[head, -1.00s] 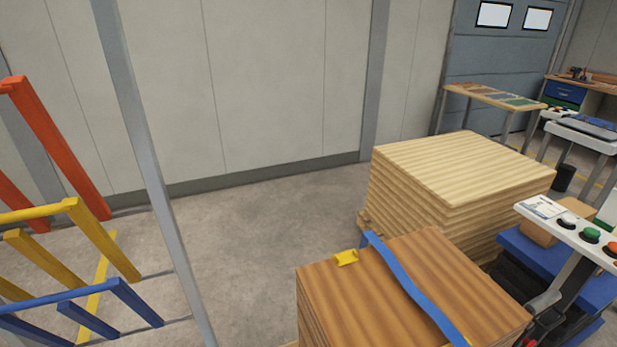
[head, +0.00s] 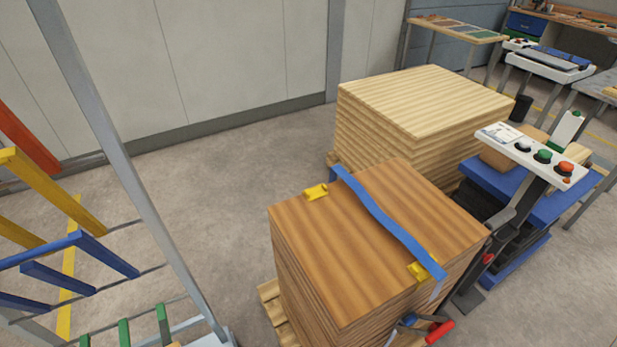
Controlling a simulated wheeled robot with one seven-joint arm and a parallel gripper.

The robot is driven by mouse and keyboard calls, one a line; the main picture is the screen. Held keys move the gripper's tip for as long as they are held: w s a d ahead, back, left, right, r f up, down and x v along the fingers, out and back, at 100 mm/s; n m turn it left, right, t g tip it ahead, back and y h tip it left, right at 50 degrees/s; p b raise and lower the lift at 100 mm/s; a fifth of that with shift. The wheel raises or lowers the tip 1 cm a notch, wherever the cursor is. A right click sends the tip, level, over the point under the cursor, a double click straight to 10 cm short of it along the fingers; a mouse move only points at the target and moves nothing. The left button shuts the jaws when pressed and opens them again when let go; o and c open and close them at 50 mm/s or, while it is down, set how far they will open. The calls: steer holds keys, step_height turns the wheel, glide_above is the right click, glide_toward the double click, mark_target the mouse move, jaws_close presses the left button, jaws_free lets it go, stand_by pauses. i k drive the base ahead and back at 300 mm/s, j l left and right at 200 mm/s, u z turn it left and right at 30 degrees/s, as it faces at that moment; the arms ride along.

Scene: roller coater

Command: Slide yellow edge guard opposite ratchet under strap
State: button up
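A stack of brown boards (head: 350,240) stands on a pallet. A blue strap (head: 385,218) runs across its top from the far left edge to the near right edge. One yellow edge guard (head: 316,191) sits at the far left edge, beside the strap and apart from it. A second yellow edge guard (head: 420,270) is at the near right edge, touching the strap or partly under it. A red-handled device (head: 440,331), apparently the ratchet, hangs low on the near side, partly cut off by the frame. My gripper is not in view.
A stack of pale boards (head: 425,100) stands behind. A control panel (head: 535,154) with buttons and a blue cart are at the right. A grey post (head: 120,160) and a rack with coloured bars (head: 60,250) are at the left. Floor between rack and stack is clear.

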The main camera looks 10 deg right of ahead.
mark_target(315, 192)
steer(key=i+l+u, duration=0.2)
steer(key=l, duration=0.2)
steer(key=i+l+u, duration=0.2)
steer(key=l, duration=0.25)
steer(key=i+l+u, duration=0.2)
steer(key=l, duration=0.25)
steer(key=l+u, duration=0.2)
steer(key=l, duration=0.3)
steer(key=i+l+u, duration=0.2)
steer(key=l, duration=0.3)
steer(key=k, duration=0.05)
